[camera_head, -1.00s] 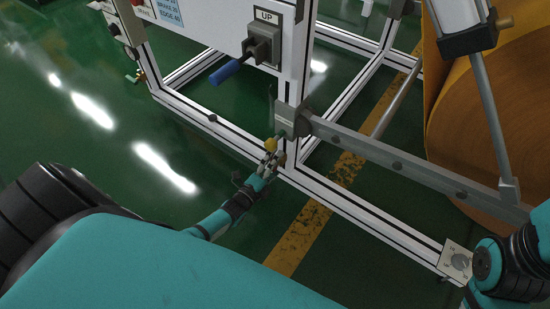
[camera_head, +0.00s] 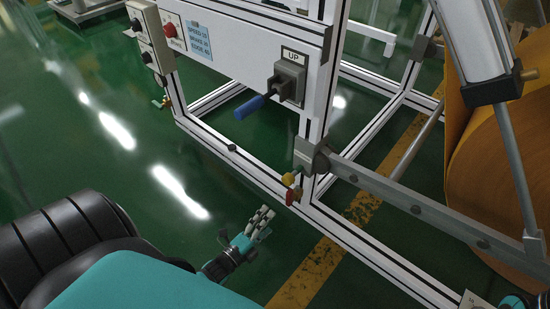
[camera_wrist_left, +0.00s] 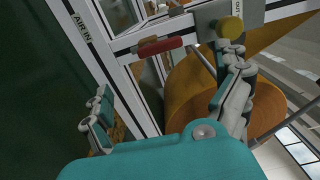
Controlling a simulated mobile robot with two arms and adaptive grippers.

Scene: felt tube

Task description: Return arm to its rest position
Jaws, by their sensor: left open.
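My left gripper (camera_head: 262,220) is open and empty over the green floor, in front of the white frame and apart from it. Its two fingers also show spread wide in the left wrist view (camera_wrist_left: 168,105). In the head view a small valve with a yellow knob (camera_head: 289,179) and a red handle (camera_head: 291,196) sits on the frame post, up and right of the gripper. The yellow knob (camera_wrist_left: 230,28) and red handle (camera_wrist_left: 160,46) also show in the left wrist view.
The white frame (camera_head: 270,186) carries a panel with a blue lever (camera_head: 250,107) under an UP label, and a button box (camera_head: 151,38). An orange roll (camera_head: 500,170) stands at right behind a grey bar (camera_head: 420,208).

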